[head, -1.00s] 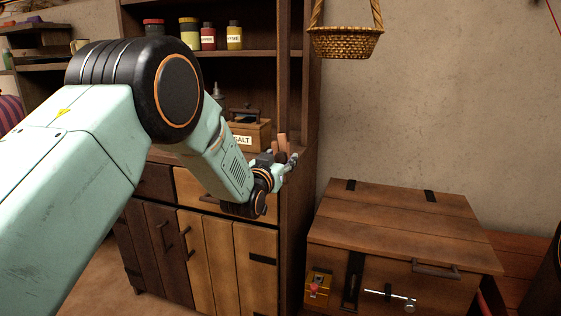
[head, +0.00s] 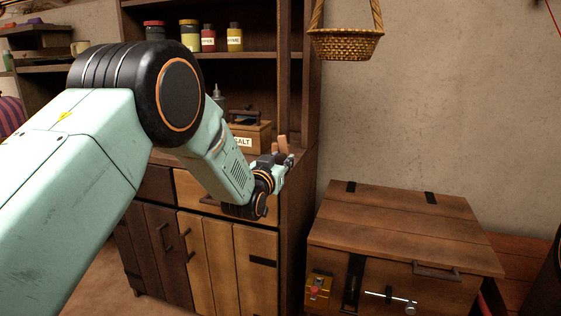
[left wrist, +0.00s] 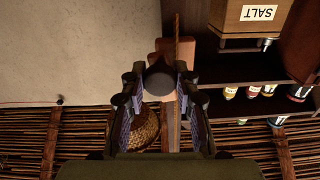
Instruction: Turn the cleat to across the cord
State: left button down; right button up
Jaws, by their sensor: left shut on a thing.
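The cleat (head: 282,141) is a reddish-brown wooden piece at the right front edge of the cupboard, with a dark knob. My left gripper (head: 279,160) is shut on it. In the left wrist view the dark knob (left wrist: 160,80) sits between the fingers of my left gripper (left wrist: 161,97), and part of the reddish cleat shows behind it. The cord (left wrist: 177,28) runs up and down the picture just right of the knob. The gripper hides much of the cleat, so its exact angle to the cord is hard to tell. My right gripper is not in view.
A wicker basket (head: 345,44) hangs high beside the cupboard (head: 297,215). A salt box (head: 252,130) stands on the cupboard's counter, and several jars (head: 208,38) stand on a shelf above. A wooden chest (head: 400,215) stands at lower right. Bare wall lies above the chest.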

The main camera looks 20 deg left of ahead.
pick_arm(q)
jog(key=n+p, duration=0.2)
jog(key=n, duration=0.1)
jog(key=shift+n, duration=0.4)
jog(key=n+p, duration=0.1)
jog(key=n, duration=0.2)
jog(key=shift+n, duration=0.4)
jog(key=n+p, duration=0.1)
jog(key=n, duration=0.3)
jog(key=shift+p, duration=0.35)
jog(key=shift+n+p, duration=0.45)
jog(key=shift+n, duration=1.65)
jog(key=c, duration=1)
grip_release()
